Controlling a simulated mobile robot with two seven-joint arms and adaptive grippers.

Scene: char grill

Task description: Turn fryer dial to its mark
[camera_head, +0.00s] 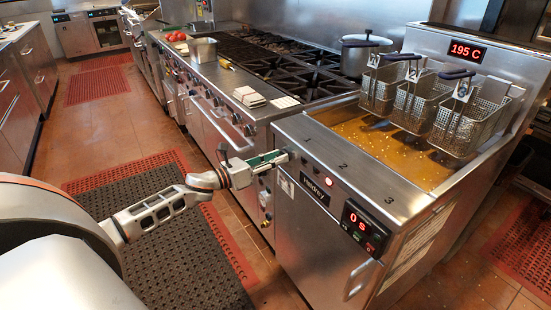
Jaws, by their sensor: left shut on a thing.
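The steel fryer (300,215) stands at the right with oil in its vat (385,150). My left gripper (281,158) reaches in from the left to the upper left corner of the fryer's front. It is shut on the fryer dial there. The gripper covers most of the dial, so its pointer and mark cannot be made out. A red display (360,222) on the fryer front reads "0 s", and the rear display (467,51) reads "195 C". My right gripper is not in view.
Wire baskets (408,102) hang over the vat. A range (250,60) with a lidded pot (362,55) adjoins the fryer on the left. Its front handle rail (222,125) sticks out near my gripper. Dark and red mats (165,245) cover the open floor.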

